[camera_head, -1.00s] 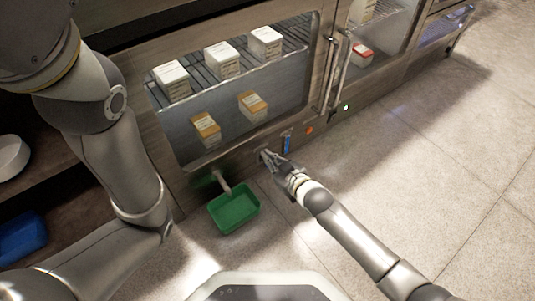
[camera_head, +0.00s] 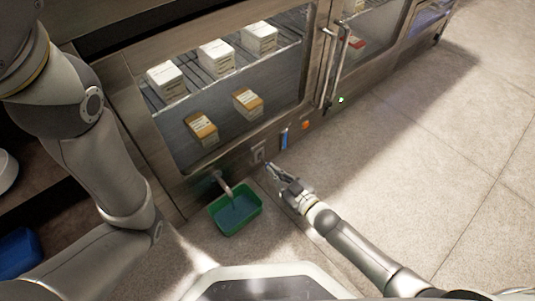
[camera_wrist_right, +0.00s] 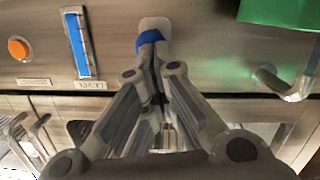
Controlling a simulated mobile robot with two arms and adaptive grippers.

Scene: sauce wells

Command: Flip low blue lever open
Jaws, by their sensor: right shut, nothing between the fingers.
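The low blue lever (camera_wrist_right: 150,38) shows in the right wrist view on a pale plate, just past my fingertips and partly hidden by them. In the head view its pale plate (camera_head: 258,153) is on the cabinet's lower front; the lever itself is too small to make out. My right gripper (camera_head: 268,168) is shut and empty, just in front of and below that plate. In the wrist view its fingers (camera_wrist_right: 152,62) point at the lever; contact cannot be told. A spout (camera_head: 223,187) sticks out over a green tray (camera_head: 261,209), which holds bluish liquid. My left gripper is out of view.
A blue strip gauge (camera_head: 284,139) and an orange button (camera_head: 306,125) are right of the lever plate. The glass-fronted cabinet holds white cartons (camera_head: 215,58) and orange-topped cartons (camera_head: 202,130). A long door handle (camera_head: 331,70) stands out from the front. Floor to the right is clear.

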